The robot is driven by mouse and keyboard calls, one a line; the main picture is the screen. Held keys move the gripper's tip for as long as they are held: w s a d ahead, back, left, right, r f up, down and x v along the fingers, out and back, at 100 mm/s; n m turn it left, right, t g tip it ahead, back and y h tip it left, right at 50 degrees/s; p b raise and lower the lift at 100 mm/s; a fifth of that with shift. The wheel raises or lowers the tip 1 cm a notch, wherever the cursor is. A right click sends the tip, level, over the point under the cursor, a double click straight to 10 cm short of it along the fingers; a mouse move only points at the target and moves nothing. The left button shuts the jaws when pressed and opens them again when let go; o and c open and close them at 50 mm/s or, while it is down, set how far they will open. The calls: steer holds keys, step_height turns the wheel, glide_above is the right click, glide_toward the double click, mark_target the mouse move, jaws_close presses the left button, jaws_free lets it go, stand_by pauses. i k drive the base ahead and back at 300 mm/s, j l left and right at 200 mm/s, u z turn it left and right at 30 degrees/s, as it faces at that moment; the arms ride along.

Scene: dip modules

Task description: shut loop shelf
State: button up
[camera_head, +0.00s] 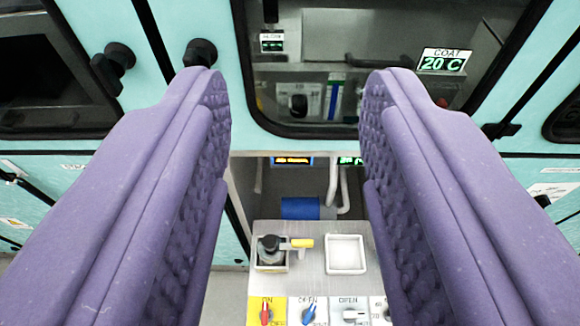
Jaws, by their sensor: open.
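A light grey shelf (312,275) sticks out toward me from an opening below the window, so it appears pulled out. It bears a black-knobbed valve (270,248) with a yellow lever at left and a small white tray (346,254) at right. Its front edge has a row of coloured switch panels, with a red-handled switch (266,312), a blue-handled one (308,312) and a grey one (352,314). My gripper (298,78) has two purple padded fingers, wide apart with nothing between them. The shelf shows between and beyond the fingers; the right finger hides its right edge.
Black knobs (201,53) jut out at upper left. Inside the opening are a blue cylinder (300,208) and white pipes (344,190). Grey floor (229,295) shows left of the shelf.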

mark_target(341, 273)
steer(key=k+l, duration=0.15)
steer(key=k, duration=0.3)
steer(key=k+l, duration=0.15)
steer(key=k, duration=0.25)
steer(key=k+l, duration=0.15)
steer(key=k, duration=0.3)
steer(key=i+l+z, duration=0.4)
steer(key=i+z, duration=0.15)
